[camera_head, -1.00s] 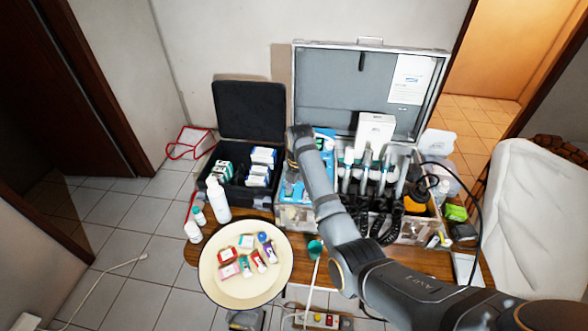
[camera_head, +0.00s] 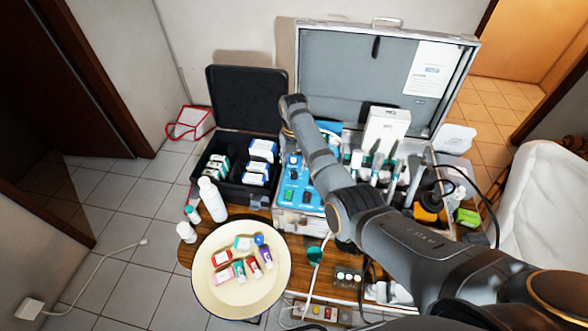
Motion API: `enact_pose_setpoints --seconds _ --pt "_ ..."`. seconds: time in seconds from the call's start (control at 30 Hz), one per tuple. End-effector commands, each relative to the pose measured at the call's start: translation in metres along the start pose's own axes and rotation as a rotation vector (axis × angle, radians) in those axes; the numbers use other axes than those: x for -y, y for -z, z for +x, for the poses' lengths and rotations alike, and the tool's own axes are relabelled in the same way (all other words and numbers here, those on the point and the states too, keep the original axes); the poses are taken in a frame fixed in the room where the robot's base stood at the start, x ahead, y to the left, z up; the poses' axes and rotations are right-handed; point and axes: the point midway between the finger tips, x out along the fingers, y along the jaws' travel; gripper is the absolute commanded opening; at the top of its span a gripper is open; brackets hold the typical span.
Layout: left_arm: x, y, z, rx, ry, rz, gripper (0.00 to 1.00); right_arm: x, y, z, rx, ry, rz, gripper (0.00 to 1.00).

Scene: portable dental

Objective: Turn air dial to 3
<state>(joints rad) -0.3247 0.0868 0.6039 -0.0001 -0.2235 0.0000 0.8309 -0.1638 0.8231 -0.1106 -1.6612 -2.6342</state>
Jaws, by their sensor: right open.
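The air dial is one of the small dark knobs on the blue control panel (camera_head: 303,188) at the left of the open metal case; I cannot tell which knob, and its setting is too small to read. My right arm reaches in from the lower right, over the case. My right gripper (camera_head: 291,120) is at the arm's far end, above and behind the panel. Its fingers are hardly visible, and I see nothing held. The arm hides the panel's right part. My left gripper is out of view.
Dental handpieces (camera_head: 378,170) and a white box (camera_head: 386,130) stand in the case, right of my arm. A black case (camera_head: 246,104) with small boxes is at left. A white bottle (camera_head: 212,199) and a round tray (camera_head: 212,288) are in front.

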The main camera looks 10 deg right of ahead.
Motion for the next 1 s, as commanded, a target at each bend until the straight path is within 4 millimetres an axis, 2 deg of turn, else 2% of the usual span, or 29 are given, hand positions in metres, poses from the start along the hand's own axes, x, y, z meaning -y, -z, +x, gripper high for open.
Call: enact_pose_setpoints --seconds 0.1,0.3,0.43,0.63,0.9,1.0 --pt "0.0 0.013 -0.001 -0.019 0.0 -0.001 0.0 0.001 0.0 0.024 -0.002 0.002 0.0 0.47" --pt "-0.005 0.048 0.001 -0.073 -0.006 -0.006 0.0 0.0 -0.001 0.049 0.001 0.0 0.0 0.47" --pt "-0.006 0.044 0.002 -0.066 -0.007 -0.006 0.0 0.0 0.0 0.052 0.001 0.0 0.0 0.47" --pt "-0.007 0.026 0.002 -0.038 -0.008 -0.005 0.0 0.0 0.0 0.052 0.001 0.0 0.0 0.46" --pt "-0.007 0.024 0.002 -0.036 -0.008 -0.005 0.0 0.0 0.0 0.052 0.001 0.0 0.0 0.09" --pt "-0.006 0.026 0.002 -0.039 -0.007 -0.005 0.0 0.0 0.0 0.052 0.001 0.0 0.0 0.0"
